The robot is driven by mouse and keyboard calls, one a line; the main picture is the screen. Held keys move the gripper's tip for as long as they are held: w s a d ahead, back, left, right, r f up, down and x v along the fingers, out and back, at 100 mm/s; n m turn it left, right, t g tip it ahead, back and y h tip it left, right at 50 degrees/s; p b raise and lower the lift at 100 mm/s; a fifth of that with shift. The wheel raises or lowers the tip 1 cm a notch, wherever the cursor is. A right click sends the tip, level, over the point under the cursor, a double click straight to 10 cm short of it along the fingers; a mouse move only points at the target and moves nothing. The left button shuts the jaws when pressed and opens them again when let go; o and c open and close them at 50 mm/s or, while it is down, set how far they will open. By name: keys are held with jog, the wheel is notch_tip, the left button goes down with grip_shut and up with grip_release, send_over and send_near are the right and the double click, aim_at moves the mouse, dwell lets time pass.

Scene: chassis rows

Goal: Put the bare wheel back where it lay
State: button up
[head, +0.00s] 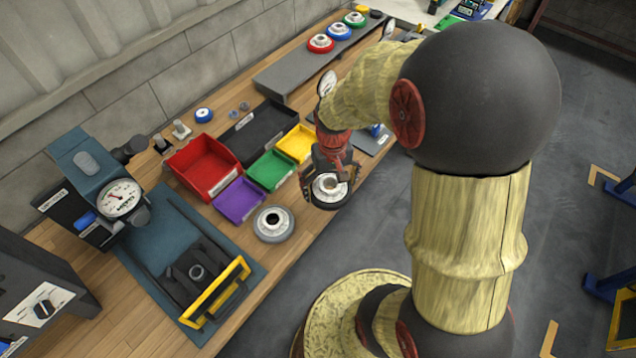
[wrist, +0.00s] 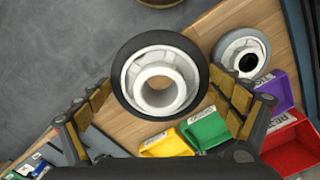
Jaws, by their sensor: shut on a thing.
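My gripper (head: 331,177) is shut on a wheel (head: 328,190) with a dark tyre and a white hub. In the wrist view, the wheel (wrist: 186,78) sits between the two fingers of my gripper (wrist: 163,92), and its open bore shows brown through it. It is held near the bench's front edge, beside the yellow bin; its height above the bench is hard to tell. A second wheel (head: 273,223), grey-rimmed with a dark centre, lies on the bench in front of the purple bin. It also shows in the wrist view (wrist: 227,50).
Red (head: 204,166), purple (head: 239,201), green (head: 270,170) and yellow (head: 298,143) bins stand beside a black tray (head: 258,128). A grey raised shelf (head: 290,72) at the back carries wheels with coloured rims. A gauge press (head: 121,198) and yellow-handled fixture (head: 215,292) stand left.

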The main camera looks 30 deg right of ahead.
aim_at(323, 176)
jog(key=w+f, duration=0.1)
jog(key=w, duration=0.1)
jog(key=w+d+f+b, duration=0.1)
jog(key=w, duration=0.1)
jog(key=w+f, duration=0.1)
jog(key=w, duration=0.1)
jog(key=shift+d, duration=0.25)
jog(key=w+f, duration=0.1)
jog(key=w+f+b, duration=0.1)
jog(key=f, duration=0.1)
jog(key=w+d+f+b, duration=0.1)
jog(key=f, duration=0.1)
jog(key=shift+w, duration=0.4)
jog(key=shift+w+d+f+b, duration=0.15)
jog(key=shift+f+b, duration=0.1)
jog(key=shift+f, duration=0.6)
jog(key=shift+w+a+f+b, duration=0.1)
jog(key=shift+f+b, duration=0.15)
jog(key=shift+f, duration=0.6)
jog(key=shift+f, duration=0.2)
jog(key=o, duration=1.4)
